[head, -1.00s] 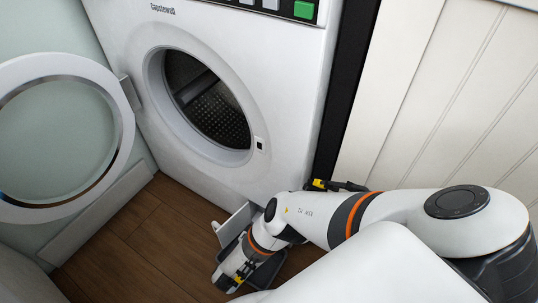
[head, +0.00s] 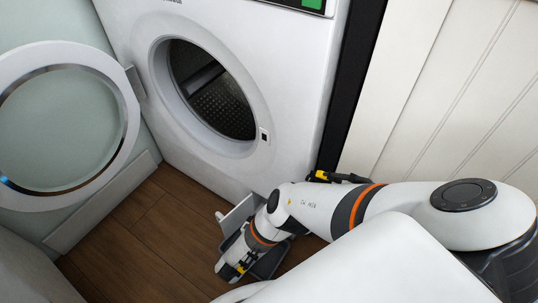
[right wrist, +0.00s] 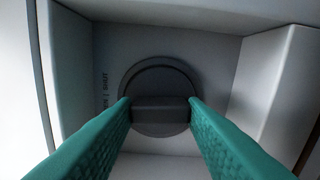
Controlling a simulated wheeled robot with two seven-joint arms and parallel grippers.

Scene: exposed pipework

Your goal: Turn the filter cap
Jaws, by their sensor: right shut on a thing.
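The filter cap (right wrist: 160,82) is a round dark grey disc with a raised bar handle, set in a pale recess low in the washing machine (head: 295,85). In the right wrist view my right gripper (right wrist: 160,112) has its two green textured fingers on either side of the bar, closed on it. The bar lies about level in that view. In the head view my right arm reaches down to the machine's lower front corner, and the arm hides the cap and fingertips. My left gripper is not in view.
The round door (head: 62,125) stands open at the left, showing the empty drum (head: 213,90). A small flap (head: 238,213) hangs open by my right wrist, with a dark tray (head: 270,262) on the wooden floor (head: 150,225) below. A white panelled wall (head: 450,90) is at the right.

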